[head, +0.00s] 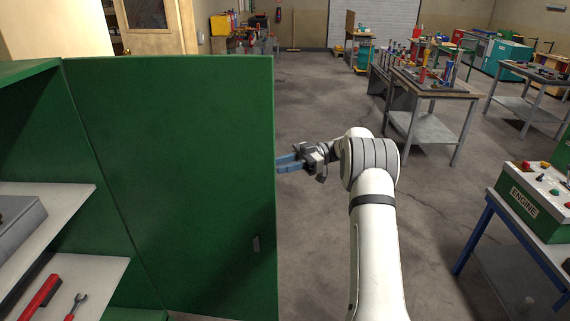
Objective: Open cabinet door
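The green cabinet door (170,170) stands swung open, its panel facing me. It hinges on the left at the green cabinet (40,120), whose shelves show. My gripper (285,164), with blue fingers, points left at the door's free edge, above the handle's height in the picture. The fingertips meet or pass behind that edge, so I cannot tell whether they touch it. The gap between the fingers is not clear.
A grey shelf (50,203) holds a grey case, and a lower shelf (105,275) holds a red-handled tool and a wrench. At right stands a blue-framed table (490,238) with a green engine box (535,212). Workbenches stand further back. Floor behind the arm is clear.

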